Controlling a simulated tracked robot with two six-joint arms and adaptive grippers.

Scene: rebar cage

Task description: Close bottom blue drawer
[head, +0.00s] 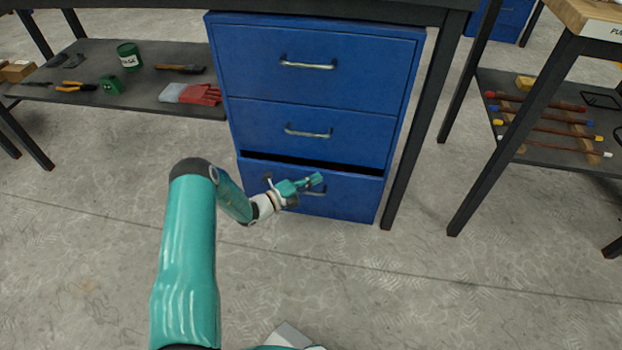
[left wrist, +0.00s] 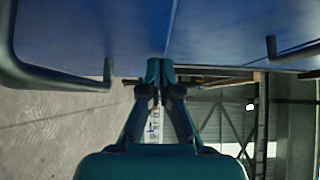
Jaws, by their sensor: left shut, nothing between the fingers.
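The bottom blue drawer (head: 350,197) is a little open, with a dark gap along its top edge. Its metal handle (head: 316,193) is partly hidden behind my left gripper (head: 314,180). That gripper is shut and empty, in front of the drawer face near the handle. In the left wrist view the gripper's fingertips (left wrist: 160,66) are together close to the blue surface; I cannot tell whether they touch it. A handle (left wrist: 60,78) shows at the left of that view and another (left wrist: 292,50) at the right. My right gripper is not in view.
The middle drawer (head: 345,132) and top drawer (head: 365,62) look shut. A dark table leg (head: 415,130) stands just right of the cabinet. A low shelf (head: 90,75) with tools is at left, another shelf with rods (head: 560,130) at right.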

